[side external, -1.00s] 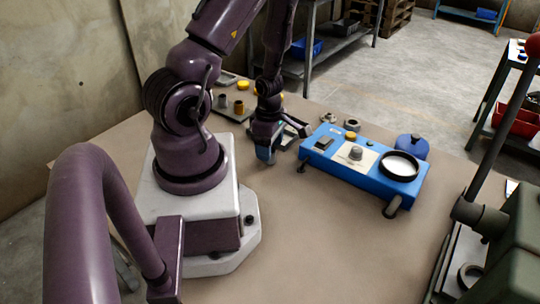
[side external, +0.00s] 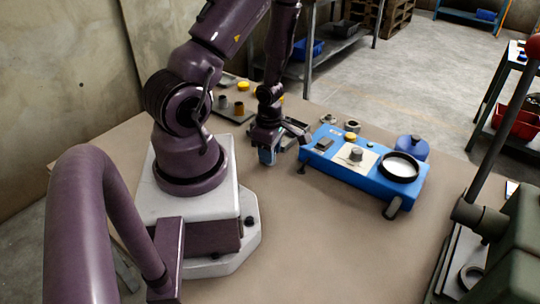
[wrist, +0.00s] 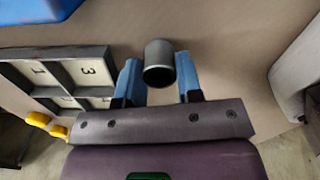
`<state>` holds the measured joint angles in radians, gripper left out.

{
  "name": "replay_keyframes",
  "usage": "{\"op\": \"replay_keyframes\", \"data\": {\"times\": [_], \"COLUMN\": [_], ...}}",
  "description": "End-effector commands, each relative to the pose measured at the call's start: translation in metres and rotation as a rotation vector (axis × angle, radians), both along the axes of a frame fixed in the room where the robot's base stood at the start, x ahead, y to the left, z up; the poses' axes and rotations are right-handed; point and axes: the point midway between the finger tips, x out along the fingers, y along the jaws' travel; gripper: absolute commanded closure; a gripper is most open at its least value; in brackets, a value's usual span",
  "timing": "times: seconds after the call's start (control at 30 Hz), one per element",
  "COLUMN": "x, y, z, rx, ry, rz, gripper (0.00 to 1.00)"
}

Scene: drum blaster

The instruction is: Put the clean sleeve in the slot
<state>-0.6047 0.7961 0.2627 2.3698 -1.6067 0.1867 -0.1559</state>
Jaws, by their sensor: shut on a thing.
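My gripper (side external: 267,157) hangs over the table between my base and the blue blaster device. In the wrist view, its two blue fingers (wrist: 158,78) are shut on a smooth grey sleeve (wrist: 160,54), a hollow cylinder with its dark open end towards the camera. No dirt shows on it. In the side view the sleeve cannot be made out. A dark-framed tray with light numbered slots (wrist: 52,54), marked 1 and 3 among others, lies left of the gripper in the wrist view, apart from the sleeve. The slots I can see look empty.
The blue device (side external: 330,163) stands right of the gripper, with a blue lidded pot (side external: 413,147) behind it. A dark tray (side external: 246,117) holds a grey sleeve (side external: 222,102) and a brown sleeve (side external: 239,108). Yellow pieces (wrist: 38,119) lie by the slot tray.

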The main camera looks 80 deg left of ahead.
Motion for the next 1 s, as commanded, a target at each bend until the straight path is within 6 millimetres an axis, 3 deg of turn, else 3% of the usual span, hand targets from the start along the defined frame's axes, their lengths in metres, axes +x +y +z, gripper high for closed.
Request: {"op": "replay_keyframes", "data": {"times": [0.27, 0.57, 1.0], "x": [0.0, 0.001, 0.001], "y": [0.0, 0.0, 0.0], "z": [0.003, 0.021, 0.083], "rx": [0.0, 0.001, 0.002], "ry": [-0.001, -0.004, -0.004], "rz": [-0.001, -0.003, -0.006], "gripper": [0.97, 0.97, 0.97]}}
